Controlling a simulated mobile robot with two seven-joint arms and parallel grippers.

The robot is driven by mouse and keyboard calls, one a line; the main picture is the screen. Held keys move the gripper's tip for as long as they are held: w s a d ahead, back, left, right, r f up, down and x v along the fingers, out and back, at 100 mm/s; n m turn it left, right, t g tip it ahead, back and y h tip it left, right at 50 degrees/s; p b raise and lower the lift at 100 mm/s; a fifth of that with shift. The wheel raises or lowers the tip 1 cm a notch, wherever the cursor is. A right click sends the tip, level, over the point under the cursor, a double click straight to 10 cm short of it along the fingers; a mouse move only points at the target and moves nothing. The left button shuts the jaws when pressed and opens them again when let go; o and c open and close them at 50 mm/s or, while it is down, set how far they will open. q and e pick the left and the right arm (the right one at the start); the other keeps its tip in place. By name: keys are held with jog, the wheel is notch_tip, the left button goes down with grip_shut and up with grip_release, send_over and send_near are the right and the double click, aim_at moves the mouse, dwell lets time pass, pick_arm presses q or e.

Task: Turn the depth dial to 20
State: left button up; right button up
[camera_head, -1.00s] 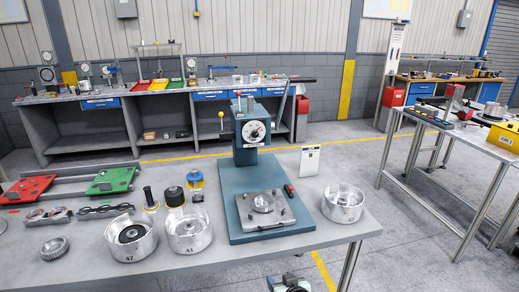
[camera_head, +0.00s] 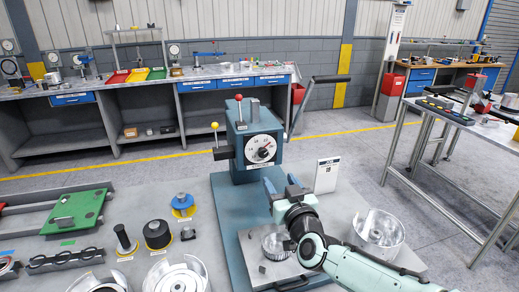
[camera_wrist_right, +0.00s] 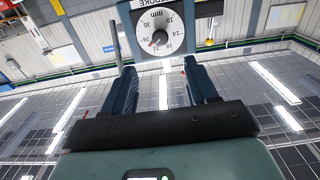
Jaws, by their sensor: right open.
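The depth dial (camera_head: 261,149) is a white round face with dark marks on the front of the blue-grey press head (camera_head: 240,128). In the right wrist view the dial (camera_wrist_right: 158,32) appears rotated, with "mm" and numbers around a small dark and red pointer; its exact reading is too small to tell. My right gripper (camera_head: 282,184) is open and empty, in front of and a little below the dial. In the wrist view its two blue fingers stand apart, with the dial beyond their tips. It does not appear to touch the dial. My left gripper is out of view.
The press has a red-knobbed lever (camera_head: 238,99), a yellow-knobbed lever (camera_head: 215,126) and a dark handle at right. A white card (camera_head: 326,175) stands right of it. Metal housings (camera_head: 378,234) and a green plate (camera_head: 76,211) lie on the bench.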

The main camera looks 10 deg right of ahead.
aim_at(264, 154)
jog(key=w+p, duration=0.1)
jog(key=w, duration=0.5)
jog(key=w+p, duration=0.1)
jog(key=w, duration=0.5)
jog(key=shift+w+a, duration=0.2)
jog(key=shift+w, duration=0.15)
jog(key=shift+r, duration=0.1)
jog(key=c, duration=1)
